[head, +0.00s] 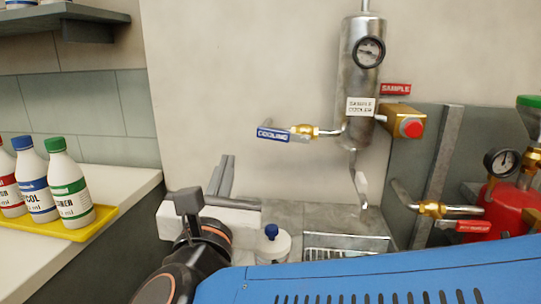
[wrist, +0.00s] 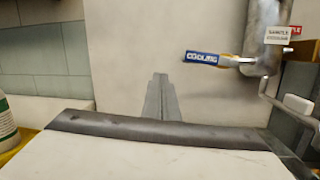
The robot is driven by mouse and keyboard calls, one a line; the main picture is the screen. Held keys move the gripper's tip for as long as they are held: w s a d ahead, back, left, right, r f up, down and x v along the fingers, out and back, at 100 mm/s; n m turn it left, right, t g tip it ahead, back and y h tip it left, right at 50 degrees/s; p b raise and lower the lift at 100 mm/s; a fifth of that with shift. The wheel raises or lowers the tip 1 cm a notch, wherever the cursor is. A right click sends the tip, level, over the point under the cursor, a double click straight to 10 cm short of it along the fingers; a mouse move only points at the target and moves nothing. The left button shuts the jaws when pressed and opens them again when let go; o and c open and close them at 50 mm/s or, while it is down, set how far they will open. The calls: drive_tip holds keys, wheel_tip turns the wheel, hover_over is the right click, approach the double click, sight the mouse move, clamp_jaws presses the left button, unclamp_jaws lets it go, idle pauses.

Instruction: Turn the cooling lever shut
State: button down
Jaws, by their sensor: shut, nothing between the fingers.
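The cooling lever (head: 273,135) is a blue handle with white COOLING lettering, at a brass valve (head: 304,131) left of the steel cylinder. It lies roughly level, along the short pipe. The lever also shows in the wrist view (wrist: 202,59), up and right of my fingers. My gripper (head: 224,160) is shut and empty, its grey fingers pointing up toward the wall. In the wrist view the closed fingertips (wrist: 160,76) are centred. In the head view the gripper is lower left of the lever, apart from it.
The steel cylinder (head: 360,85) has a gauge, a SAMPLE COOLER label and a red SAMPLE tag. A metal sink (head: 348,243) lies below. Bottles on a yellow tray (head: 88,226) are left; a red vessel (head: 505,207) is right.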

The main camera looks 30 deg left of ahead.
sight(283, 136)
drive_tip(key=s+d+f+m+t+h, duration=0.2)
drive_tip(key=d+h, duration=0.1)
drive_tip(key=d, duration=0.4)
drive_tip(key=x, duration=1)
drive_tip(key=shift+a, duration=0.2)
